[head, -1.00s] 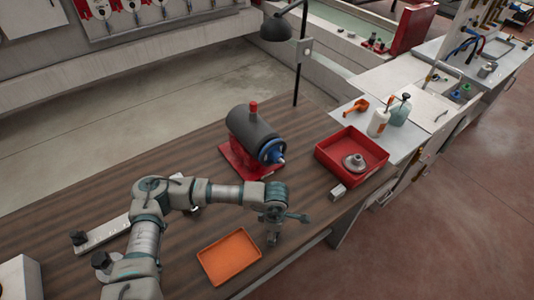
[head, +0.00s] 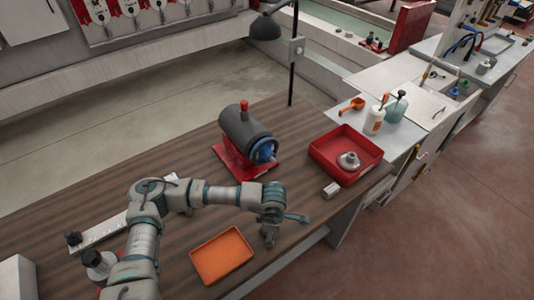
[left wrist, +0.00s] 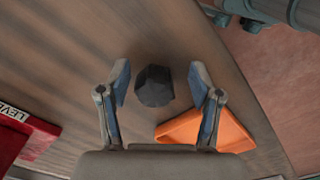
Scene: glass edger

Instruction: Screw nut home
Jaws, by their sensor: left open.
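My left gripper (head: 270,238) hangs low over the table's front part, right of the orange tray (head: 222,256). In the left wrist view its two fingers (left wrist: 162,95) stand apart, open and empty. A dark many-sided piece (left wrist: 154,86), possibly the nut, shows between and beyond the fingertips, with gaps on both sides. I cannot tell its height, and the gripper hides it in the head view. The machine (head: 247,132) has a dark grey drum on a red base and a blue wheel (head: 264,151) at its right end. My right gripper is not in view.
A red tray (head: 322,158) holds a grey metal flanged part (head: 348,161). A small metal block (head: 331,190) lies beside it. A lamp (head: 265,27) stands behind the machine. Bottles (head: 374,121) stand at the right. Bare table lies between the gripper and the machine.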

